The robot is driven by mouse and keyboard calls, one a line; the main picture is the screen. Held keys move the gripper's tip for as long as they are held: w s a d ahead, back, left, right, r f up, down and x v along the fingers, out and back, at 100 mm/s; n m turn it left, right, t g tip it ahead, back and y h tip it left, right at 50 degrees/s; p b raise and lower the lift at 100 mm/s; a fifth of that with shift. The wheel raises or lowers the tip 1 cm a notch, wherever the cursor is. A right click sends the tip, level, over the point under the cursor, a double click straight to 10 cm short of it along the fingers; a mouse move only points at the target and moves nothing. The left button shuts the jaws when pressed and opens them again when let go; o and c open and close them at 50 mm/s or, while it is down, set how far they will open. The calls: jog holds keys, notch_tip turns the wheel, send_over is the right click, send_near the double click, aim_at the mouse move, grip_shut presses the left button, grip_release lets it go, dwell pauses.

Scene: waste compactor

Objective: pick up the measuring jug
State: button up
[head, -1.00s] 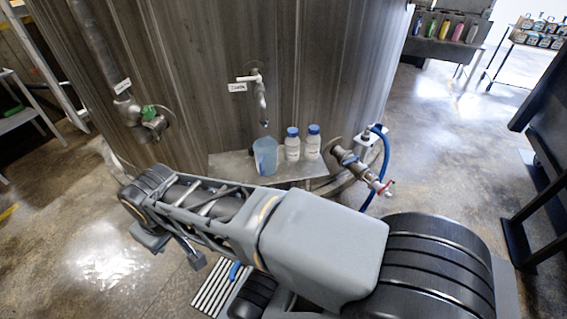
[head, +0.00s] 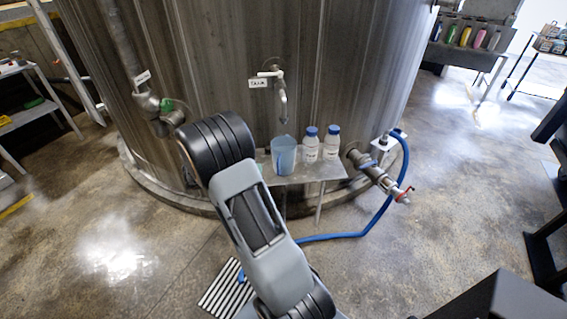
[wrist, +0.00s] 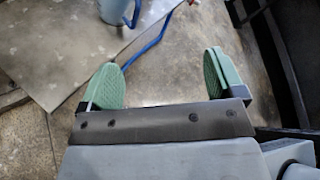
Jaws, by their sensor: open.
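The measuring jug (head: 285,154) is a translucent blue jug standing upright on a small metal shelf (head: 322,170) against the large tank, below a tap. In the wrist view the jug (wrist: 115,10) shows at the top edge, cut off, with its blue handle toward the right. My gripper (wrist: 165,82) has its two green pads wide apart with nothing between them. It is short of the jug and apart from it, with the shelf's edge and floor beyond the pads. In the head view my arm hides the gripper.
Two white bottles with blue caps (head: 311,145) stand right of the jug. A tap (head: 283,97) hangs above it. A valve with a red handle (head: 385,184) and a blue hose (head: 345,236) are to the right. A striped floor grate (head: 222,288) lies in front.

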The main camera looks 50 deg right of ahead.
aim_at(283, 160)
jog(key=w+d+f+n+h, duration=0.1)
jog(key=d+f+n, duration=0.2)
jog(key=d, duration=0.5)
jog(key=w+d+f+n+t+h, duration=0.1)
jog(key=d+f+n, duration=0.2)
jog(key=d, duration=0.6)
notch_tip(283, 160, down, 2)
jog(key=shift+w+f+p, duration=0.25)
jog(key=shift+p, duration=0.15)
